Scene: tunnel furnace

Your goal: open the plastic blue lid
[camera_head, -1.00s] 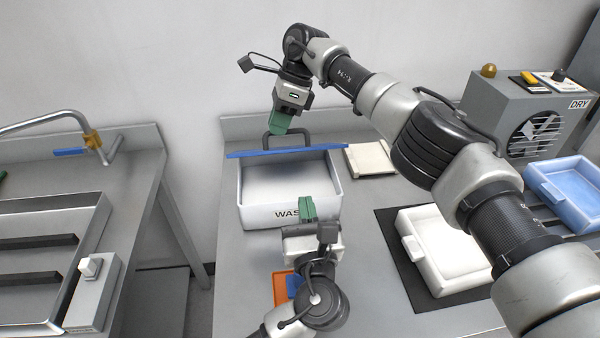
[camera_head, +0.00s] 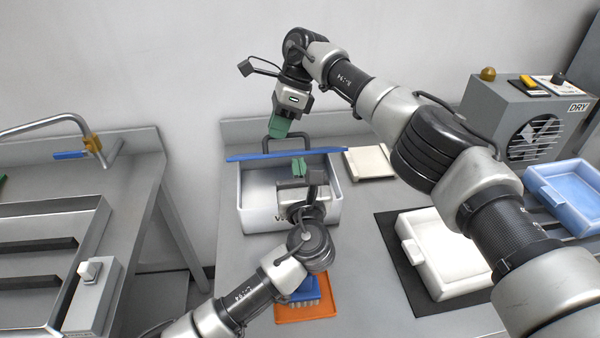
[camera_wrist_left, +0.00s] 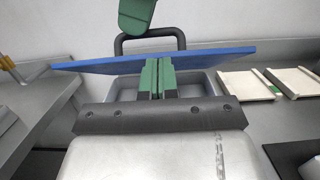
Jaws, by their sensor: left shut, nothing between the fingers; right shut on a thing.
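The blue plastic lid (camera_head: 285,154) is raised along the back of the white wash bin (camera_head: 252,217), seen nearly edge-on. Its dark handle (camera_head: 298,140) stands up behind it. My right gripper (camera_head: 277,134) is shut on the handle. In the left wrist view, the blue lid (camera_wrist_left: 205,57) slants across above the bin opening, with the handle (camera_wrist_left: 178,40) and my right gripper's green fingers (camera_wrist_left: 137,15) above it. My left gripper (camera_head: 299,168) is shut and empty over the bin's opening, in front of the lid. Its green fingers (camera_wrist_left: 158,78) overlap the lid's lower edge in the wrist view; contact is unclear.
A blue brush-like block (camera_head: 304,291) rests on an orange tray (camera_head: 290,312) below my left arm. A white tray (camera_head: 445,262) lies on a dark mat right. A dryer box (camera_head: 530,120) and blue bin (camera_head: 568,190) stand farther right. A metal sink (camera_head: 85,222) is left.

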